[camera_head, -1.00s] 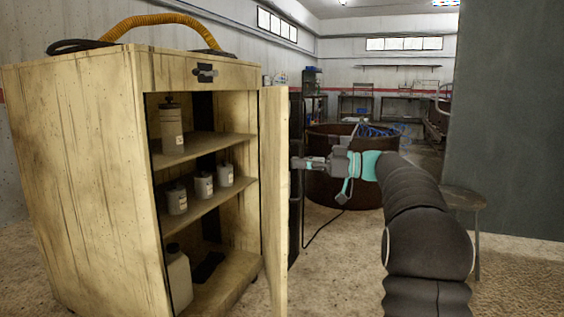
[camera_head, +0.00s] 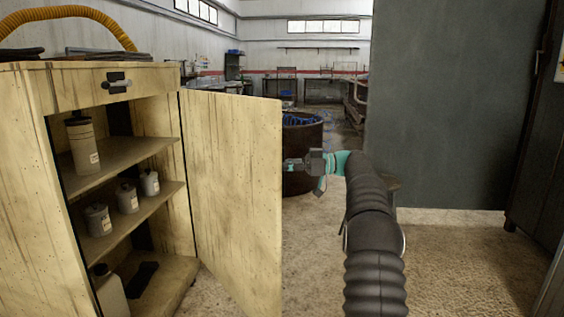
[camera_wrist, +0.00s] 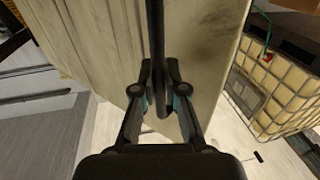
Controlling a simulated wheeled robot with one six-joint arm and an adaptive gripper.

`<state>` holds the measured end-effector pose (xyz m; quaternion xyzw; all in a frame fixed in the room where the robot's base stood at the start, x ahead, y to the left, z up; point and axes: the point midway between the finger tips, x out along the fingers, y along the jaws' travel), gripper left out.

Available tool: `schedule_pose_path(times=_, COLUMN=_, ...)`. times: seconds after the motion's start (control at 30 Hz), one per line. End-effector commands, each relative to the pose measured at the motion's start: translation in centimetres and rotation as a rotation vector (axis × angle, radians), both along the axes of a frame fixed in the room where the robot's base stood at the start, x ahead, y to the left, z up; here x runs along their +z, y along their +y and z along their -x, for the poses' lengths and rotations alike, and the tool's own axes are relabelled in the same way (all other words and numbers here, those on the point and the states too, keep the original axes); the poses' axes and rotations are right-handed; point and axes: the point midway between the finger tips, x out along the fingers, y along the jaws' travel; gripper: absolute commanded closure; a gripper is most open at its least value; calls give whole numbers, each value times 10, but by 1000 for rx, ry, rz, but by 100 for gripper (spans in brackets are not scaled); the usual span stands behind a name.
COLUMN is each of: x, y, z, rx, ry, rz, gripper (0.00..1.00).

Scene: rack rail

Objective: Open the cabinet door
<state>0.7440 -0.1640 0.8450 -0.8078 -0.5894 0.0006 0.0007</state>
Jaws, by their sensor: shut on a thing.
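The cabinet (camera_head: 30,190) is pale, worn wood and stands at the left in the head view. Its door (camera_head: 232,180) is swung well out to the right, so the shelves inside show. My gripper (camera_head: 290,165) is at the door's free edge, with its fingertips partly hidden behind the door. In the wrist view my gripper (camera_wrist: 162,98) is shut around a dark bar-shaped handle (camera_wrist: 156,50) on the door's face (camera_wrist: 205,50). The handle is hidden in the head view.
Bottles and jars stand on the shelves, such as a tall bottle (camera_head: 82,148). A rusty drum (camera_head: 303,150) is behind my gripper. A grey panel (camera_head: 450,110) stands at the right. A caged tank (camera_wrist: 275,90) shows in the wrist view. Floor is clear at lower right.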

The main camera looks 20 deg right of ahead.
Motion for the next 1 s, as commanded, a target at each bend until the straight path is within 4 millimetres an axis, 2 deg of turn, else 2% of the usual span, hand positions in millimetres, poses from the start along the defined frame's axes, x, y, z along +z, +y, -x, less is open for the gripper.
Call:
schedule_pose_path(times=0.5, x=-1, y=-1, z=-3, rx=4, ry=2, rz=-1, gripper=100)
schedule_pose_path(times=0.53, x=-1, y=-1, z=-3, rx=4, ry=2, rz=-1, gripper=87)
schedule_pose_path(times=0.63, x=-1, y=-1, z=-3, rx=4, ry=1, rz=0, gripper=63)
schedule_pose_path(times=1.0, x=0, y=-5, z=-2, rx=3, ry=1, rz=0, gripper=63)
